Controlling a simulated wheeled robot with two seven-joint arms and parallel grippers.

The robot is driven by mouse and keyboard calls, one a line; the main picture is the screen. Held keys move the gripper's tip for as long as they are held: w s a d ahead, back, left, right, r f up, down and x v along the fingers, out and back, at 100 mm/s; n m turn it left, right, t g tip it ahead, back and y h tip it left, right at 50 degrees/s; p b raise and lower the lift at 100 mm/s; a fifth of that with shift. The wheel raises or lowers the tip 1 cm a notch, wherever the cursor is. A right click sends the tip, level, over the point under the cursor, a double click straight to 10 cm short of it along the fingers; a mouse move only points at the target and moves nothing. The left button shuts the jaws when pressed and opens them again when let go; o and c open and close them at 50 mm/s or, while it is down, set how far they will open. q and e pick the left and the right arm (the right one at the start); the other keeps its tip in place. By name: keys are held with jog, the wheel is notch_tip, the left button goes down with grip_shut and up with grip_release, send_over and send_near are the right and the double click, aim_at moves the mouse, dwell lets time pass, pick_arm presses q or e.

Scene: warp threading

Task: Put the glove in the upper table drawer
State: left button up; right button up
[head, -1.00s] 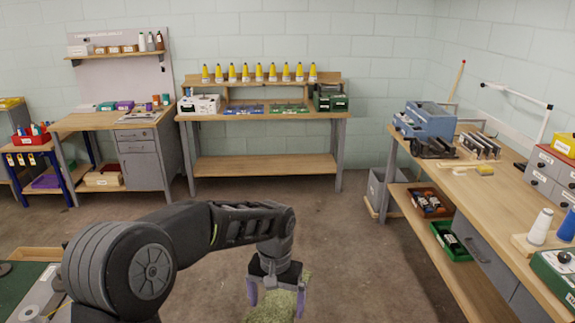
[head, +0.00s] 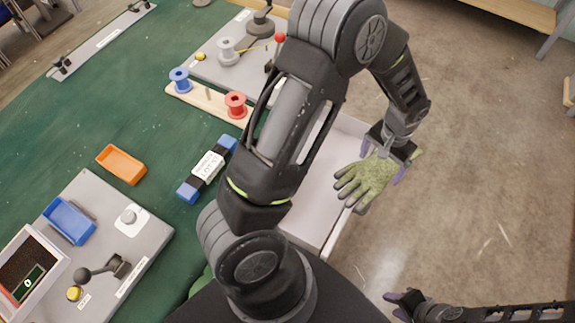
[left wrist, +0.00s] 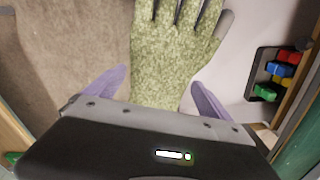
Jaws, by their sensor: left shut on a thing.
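A green speckled glove with grey fingertips (head: 364,181) hangs from my left gripper (head: 383,163), which is shut on its cuff end. In the left wrist view the glove (left wrist: 163,55) lies between the purple fingers, its fingers pointing away. An open, pale-lined drawer (head: 318,208) sticks out from the green table. The glove's fingers overlap the drawer's outer edge in the head view; its cuff is over the floor side. My left arm hides part of the drawer. My right gripper (head: 397,303) is low at the bottom, apart from the glove; its jaw opening is unclear.
The green table (head: 130,110) holds a spool rack (head: 208,103), an orange tray (head: 121,164), a blue-ended bundle (head: 207,168) and a grey panel (head: 140,255). In the left wrist view a black tray of coloured pieces (left wrist: 275,75) sits inside the drawer. Floor (head: 480,150) is clear at right.

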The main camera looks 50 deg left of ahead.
pick_arm(q)
jog(key=shift+a+f+b, duration=0.15)
jog(key=shift+f+b, duration=0.05)
jog(key=shift+b, duration=0.3)
jog(key=s+a+f+n+b, duration=0.2)
jog(key=a+f+b, duration=0.2)
jog(key=a+b, duration=0.55)
jog(key=n+b, duration=0.2)
jog(key=b, duration=1.1)
send_over(317, 179)
jog(key=shift+f, duration=0.2)
jog(key=shift+f+b, duration=0.4)
jog(key=shift+f, duration=2.15)
jog(key=shift+w+f+b, duration=0.1)
jog(key=shift+f+b, duration=0.5)
jog(key=shift+f, duration=1.9)
